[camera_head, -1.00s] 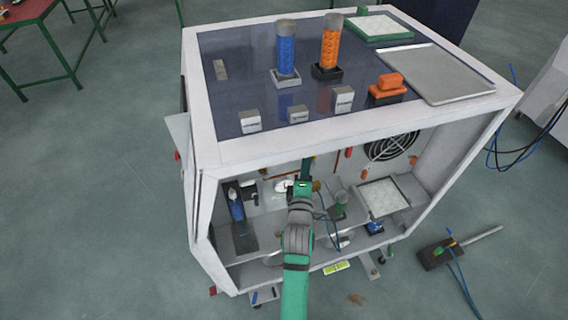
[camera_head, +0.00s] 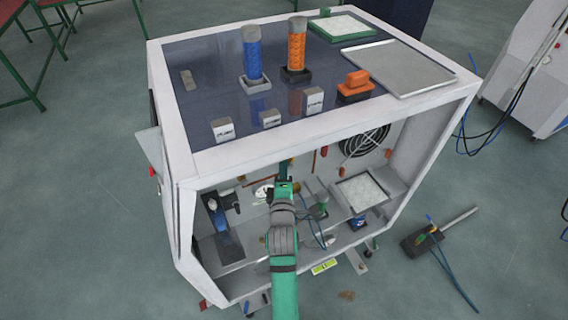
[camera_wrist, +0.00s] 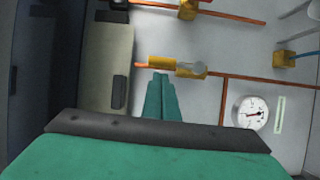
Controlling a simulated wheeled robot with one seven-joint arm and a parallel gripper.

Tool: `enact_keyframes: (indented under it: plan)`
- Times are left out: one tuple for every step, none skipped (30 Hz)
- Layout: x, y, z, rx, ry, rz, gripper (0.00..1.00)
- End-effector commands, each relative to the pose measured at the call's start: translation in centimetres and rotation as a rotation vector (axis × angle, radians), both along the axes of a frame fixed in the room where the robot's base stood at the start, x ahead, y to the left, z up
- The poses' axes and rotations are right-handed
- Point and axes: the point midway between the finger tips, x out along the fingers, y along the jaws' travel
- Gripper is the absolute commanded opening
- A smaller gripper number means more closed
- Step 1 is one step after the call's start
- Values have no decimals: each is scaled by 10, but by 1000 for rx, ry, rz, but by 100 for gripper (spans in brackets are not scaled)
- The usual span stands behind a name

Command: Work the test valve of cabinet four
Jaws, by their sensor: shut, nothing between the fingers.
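The white cabinet (camera_head: 315,130) stands open at the front, and my arm reaches inside it. My gripper (camera_head: 283,166) is inside near the back wall; its tips are hard to make out in the head view. In the wrist view my gripper (camera_wrist: 160,76) is shut and empty, with green fingers pointing at the back wall. A yellow valve fitting (camera_wrist: 164,62) with a grey round part on its right sits on a copper pipe just beyond the fingertips. Whether they touch I cannot tell. I see no label marking it as the test valve or the cabinet as four.
A round gauge (camera_wrist: 251,113) is right of the fingers, and another yellow fitting (camera_wrist: 284,59) is upper right. A beige box (camera_wrist: 106,65) is close on the left. A tool (camera_head: 440,232) lies on the floor.

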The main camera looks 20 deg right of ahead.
Motion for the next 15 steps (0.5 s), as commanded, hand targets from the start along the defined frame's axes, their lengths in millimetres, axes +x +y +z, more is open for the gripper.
enact_keyframes:
  plan:
    - [1, 6, 0, -1, 1, 3, 0]
    - [1, 9, 0, -1, 0, 2, 0]
    - [1, 13, 0, -1, 0, 1, 0]
    - [2, 17, 0, -1, 0, 1, 0]
    - [2, 21, 0, -1, 1, -1, 0]
    - [2, 27, 0, -1, 1, -2, 0]
    - [3, 32, 0, -2, 1, -3, 0]
    - [-3, 34, -1, -1, 1, -5, 0]
    - [-12, 36, -1, 0, 1, -6, 0]
    - [-17, 38, -2, 1, 2, -7, 0]
    - [-23, 40, -1, 0, 1, -7, 0]
    - [-30, 43, -2, 1, 2, -7, 0]
    - [-35, 46, -1, 0, 1, -7, 0]
    - [-40, 48, -1, 1, 2, -7, 0]
    - [-47, 51, -1, 1, 1, -7, 0]
